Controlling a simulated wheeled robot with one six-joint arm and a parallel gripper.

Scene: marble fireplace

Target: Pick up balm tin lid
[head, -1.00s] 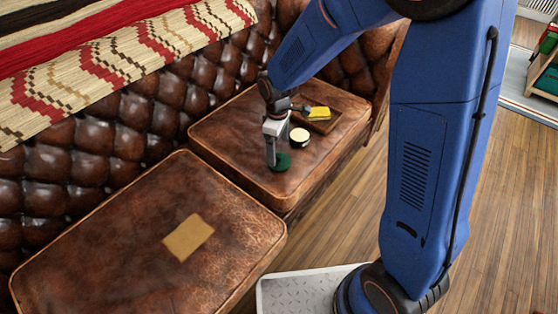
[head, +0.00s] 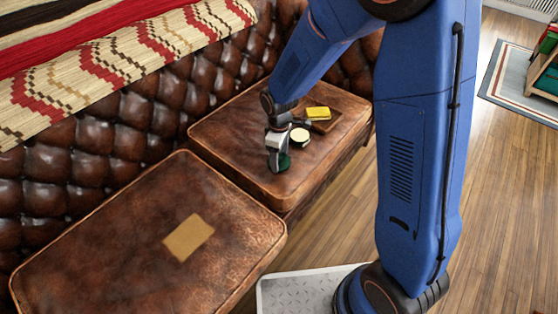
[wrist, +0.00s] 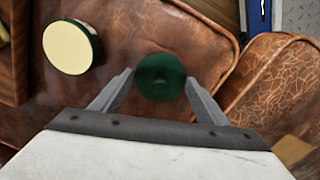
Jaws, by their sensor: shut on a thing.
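The balm tin lid (wrist: 160,77) is a dark green disc between the two fingers of my gripper (wrist: 160,84) in the wrist view. My gripper is shut on it, one finger at each side. In the head view the lid (head: 285,162) is partly hidden behind my gripper (head: 279,168), low over the far seat cushion. Whether the lid still touches the leather is not clear. The open balm tin (wrist: 70,47), green with a cream top, stands apart to the left in the wrist view. It also shows behind the gripper in the head view (head: 299,136).
A yellow block (head: 318,113) rests on a brown wooden piece (head: 326,125) behind the tin. The near brown leather cushion (head: 120,230) holds a flat tan square (head: 188,237). A tufted leather backrest (head: 150,110) runs behind both cushions. The cushion's front part is clear.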

